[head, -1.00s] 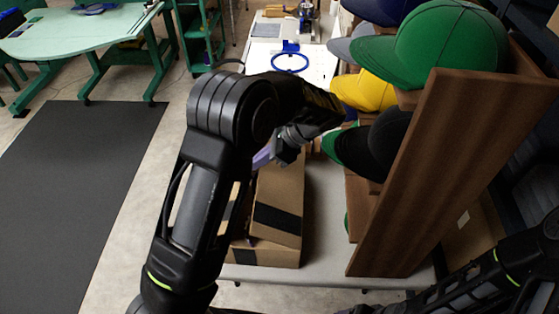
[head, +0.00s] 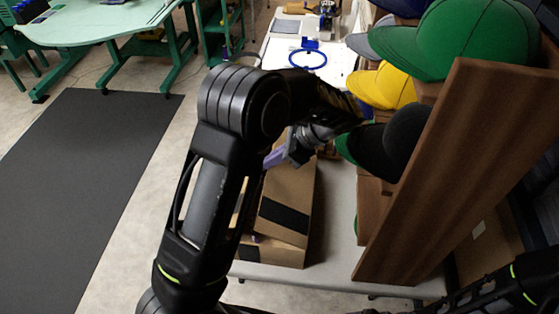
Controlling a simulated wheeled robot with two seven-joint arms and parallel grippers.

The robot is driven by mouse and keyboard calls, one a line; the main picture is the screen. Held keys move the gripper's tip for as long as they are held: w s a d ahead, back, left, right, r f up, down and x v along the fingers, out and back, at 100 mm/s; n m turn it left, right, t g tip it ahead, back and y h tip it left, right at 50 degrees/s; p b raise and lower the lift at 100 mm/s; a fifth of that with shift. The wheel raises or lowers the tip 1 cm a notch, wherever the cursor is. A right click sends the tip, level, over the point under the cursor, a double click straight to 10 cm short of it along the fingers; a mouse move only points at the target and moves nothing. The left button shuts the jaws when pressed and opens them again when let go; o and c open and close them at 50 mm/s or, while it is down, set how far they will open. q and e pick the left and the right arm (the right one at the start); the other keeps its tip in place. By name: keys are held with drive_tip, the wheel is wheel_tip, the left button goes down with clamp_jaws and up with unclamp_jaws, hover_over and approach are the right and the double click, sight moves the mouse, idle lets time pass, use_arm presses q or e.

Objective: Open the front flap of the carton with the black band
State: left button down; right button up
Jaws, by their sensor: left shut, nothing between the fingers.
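The carton with the black band (head: 287,186) is a brown cardboard box on the near end of the pale table. Its black band (head: 284,216) crosses the upper panel, and a lower cardboard face shows nearer me. My left arm covers the carton's left side, so I cannot tell how its front flap stands. My left gripper (head: 275,158) is shut and empty at the carton's far end, with a purple part showing; I cannot tell whether it touches the cardboard. My right gripper is out of view; only my right arm shows at lower right.
A brown wooden rack (head: 440,180) with several caps, including a green cap (head: 458,42) and a yellow cap (head: 384,86), stands right of the carton. A blue hoop (head: 308,58) lies farther back. A dark mat (head: 80,190) covers clear floor at left.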

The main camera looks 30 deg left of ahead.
use_arm(q)
drive_tip(key=b+x, duration=0.2)
drive_tip(key=x, duration=0.2)
drive_tip(key=shift+a+f, duration=0.25)
drive_tip(key=shift+a, duration=0.05)
drive_tip(key=shift+r, duration=0.1)
